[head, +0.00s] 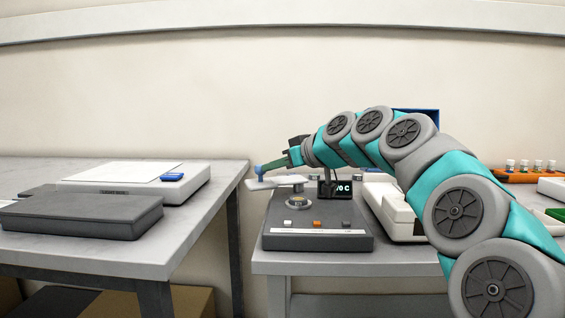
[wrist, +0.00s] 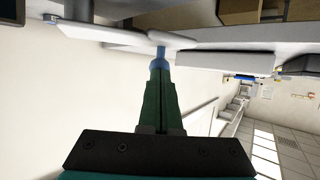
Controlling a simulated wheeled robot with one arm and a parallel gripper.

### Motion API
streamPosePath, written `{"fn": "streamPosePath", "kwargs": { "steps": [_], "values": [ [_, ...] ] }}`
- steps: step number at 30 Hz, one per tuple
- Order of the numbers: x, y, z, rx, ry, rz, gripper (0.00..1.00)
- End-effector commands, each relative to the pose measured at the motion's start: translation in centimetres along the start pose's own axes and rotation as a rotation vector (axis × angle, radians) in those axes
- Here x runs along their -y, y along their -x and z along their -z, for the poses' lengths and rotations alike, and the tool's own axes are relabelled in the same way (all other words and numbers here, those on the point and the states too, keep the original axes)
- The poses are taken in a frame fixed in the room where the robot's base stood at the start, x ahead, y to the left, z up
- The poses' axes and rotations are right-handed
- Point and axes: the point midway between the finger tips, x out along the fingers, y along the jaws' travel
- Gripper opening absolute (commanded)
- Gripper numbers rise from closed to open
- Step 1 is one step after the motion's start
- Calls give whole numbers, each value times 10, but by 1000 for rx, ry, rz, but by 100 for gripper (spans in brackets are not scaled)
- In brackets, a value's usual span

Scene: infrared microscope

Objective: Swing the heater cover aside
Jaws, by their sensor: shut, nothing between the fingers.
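The heater unit (head: 318,228) is a dark grey box on the right-hand table, with a round metal heater stage (head: 299,202) on top. The white heater cover (head: 283,183) is a flat plate held above the unit. It reaches out past the left side of the stage, which shows uncovered from here. A blue peg (head: 258,173) stands at the cover's left end. My gripper (head: 268,166) has its green fingers shut, and their tips are at the peg; contact is not clear. In the wrist view the closed fingers (wrist: 159,78) point at the blue peg (wrist: 160,61) and the cover's white edge (wrist: 150,40).
A small display (head: 342,188) stands behind the stage. A white instrument (head: 390,207) is close on the right, beneath my arm. The left table holds a dark flat case (head: 85,214) and a white box (head: 190,180). A gap separates the two tables.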

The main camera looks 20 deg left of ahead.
Motion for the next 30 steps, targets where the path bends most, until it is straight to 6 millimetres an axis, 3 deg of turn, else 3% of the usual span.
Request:
{"fn": "streamPosePath", "kwargs": {
  "steps": [15, 30],
  "values": [
    [0, -4, 1, 3, -10, -27, 0],
    [-3, -21, 9, -2, -43, -112, 0]
  ]
}}
